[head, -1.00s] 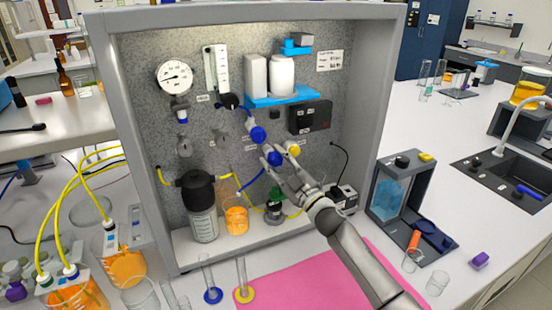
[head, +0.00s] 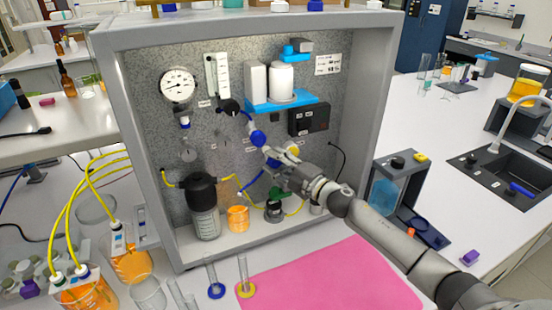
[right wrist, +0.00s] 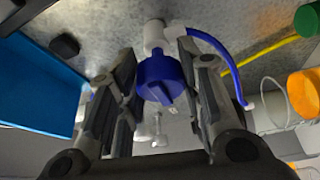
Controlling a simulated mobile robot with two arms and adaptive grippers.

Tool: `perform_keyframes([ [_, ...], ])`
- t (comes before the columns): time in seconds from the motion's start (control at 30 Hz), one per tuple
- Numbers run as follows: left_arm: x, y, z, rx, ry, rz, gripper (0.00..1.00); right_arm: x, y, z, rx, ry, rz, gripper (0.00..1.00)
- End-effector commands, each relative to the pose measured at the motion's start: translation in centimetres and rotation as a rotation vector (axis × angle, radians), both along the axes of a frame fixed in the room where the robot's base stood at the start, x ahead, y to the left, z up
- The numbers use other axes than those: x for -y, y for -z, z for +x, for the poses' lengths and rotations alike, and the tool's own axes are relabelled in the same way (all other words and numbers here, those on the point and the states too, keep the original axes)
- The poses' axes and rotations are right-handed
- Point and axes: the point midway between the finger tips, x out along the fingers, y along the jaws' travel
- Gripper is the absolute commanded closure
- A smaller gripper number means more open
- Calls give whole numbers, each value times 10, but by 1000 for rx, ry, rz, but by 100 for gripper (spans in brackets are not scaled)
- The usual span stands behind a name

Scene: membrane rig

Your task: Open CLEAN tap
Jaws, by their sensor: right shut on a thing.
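My right gripper (head: 270,154) is at the back panel of the membrane rig, among the tap knobs. In the right wrist view its two fingers (right wrist: 157,62) are on either side of a round blue tap knob (right wrist: 160,80) with a raised ridge, and they are shut on it. The knob sits on a white valve body (right wrist: 157,35), with a blue tube (right wrist: 215,55) leading off to the right. In the head view the fingers partly hide this knob. Another blue knob (head: 257,138) is just above left. The tap labels are too small to read. My left gripper is not in view.
A yellow knob (head: 292,149) is close to the right of the gripper. A blue shelf (head: 280,104) with white canisters is above. An orange beaker (head: 238,218) and a dark-lidded vessel (head: 203,205) stand below. The pink mat (head: 330,280) in front is clear.

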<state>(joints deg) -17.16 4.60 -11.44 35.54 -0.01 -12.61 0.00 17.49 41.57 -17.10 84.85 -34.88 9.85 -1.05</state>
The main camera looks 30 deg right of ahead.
Motion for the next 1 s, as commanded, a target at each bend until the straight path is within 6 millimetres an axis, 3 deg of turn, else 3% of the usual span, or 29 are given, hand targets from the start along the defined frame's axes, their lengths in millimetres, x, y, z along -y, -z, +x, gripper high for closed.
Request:
perform_keyframes([
  [0.6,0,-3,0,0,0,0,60,0,1,0,-4,0,-43,89],
  [0.63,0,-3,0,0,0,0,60,0,1,0,-4,0,-43,63],
  [0.7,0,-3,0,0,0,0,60,0,1,0,-3,0,-42,54],
  [0.8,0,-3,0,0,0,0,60,0,1,0,-4,0,-41,43],
  [1.0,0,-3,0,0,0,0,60,0,0,0,-3,0,-40,43],
])
